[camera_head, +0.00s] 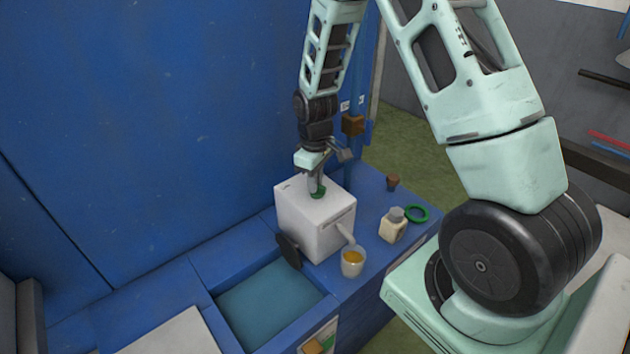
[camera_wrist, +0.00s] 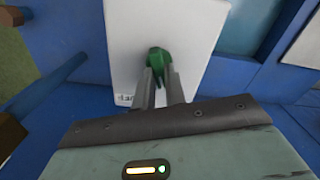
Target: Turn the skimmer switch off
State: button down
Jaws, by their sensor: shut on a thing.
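The skimmer is a white box (camera_head: 299,222) on the blue bench, with a dark disc (camera_head: 288,250) on its left side and a spout at its front right. A green switch (camera_head: 319,192) sits on its top. The switch also shows in the wrist view (camera_wrist: 159,60). My gripper (camera_head: 316,186) points down at the top of the box, and its two fingers (camera_wrist: 160,80) are shut on the green switch. The fingers hide part of the switch. A label beside the switch is partly covered by a finger, and I cannot read it fully.
A cup with amber liquid (camera_head: 352,262) stands under the spout. A cream jar with a grey lid (camera_head: 393,225), a green ring (camera_head: 416,214) and a small brown object (camera_head: 392,182) are to the right. A sunken basin (camera_head: 268,304) lies in front. A blue wall rises behind.

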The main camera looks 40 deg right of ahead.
jog(key=m, duration=0.5)
jog(key=shift+d+b, duration=0.15)
jog(key=shift+b, duration=0.2)
jog(key=shift+d+m, duration=0.1)
jog(key=shift+m, duration=2.4)
jog(key=c, duration=1.5)
grip_release()
jog(key=shift+o, duration=0.2)
jog(key=shift+r, duration=0.15)
notch_tip(320, 180, up, 17)
jog(key=b, duration=0.2)
jog(key=shift+b, duration=0.35)
jog(key=shift+r, duration=0.1)
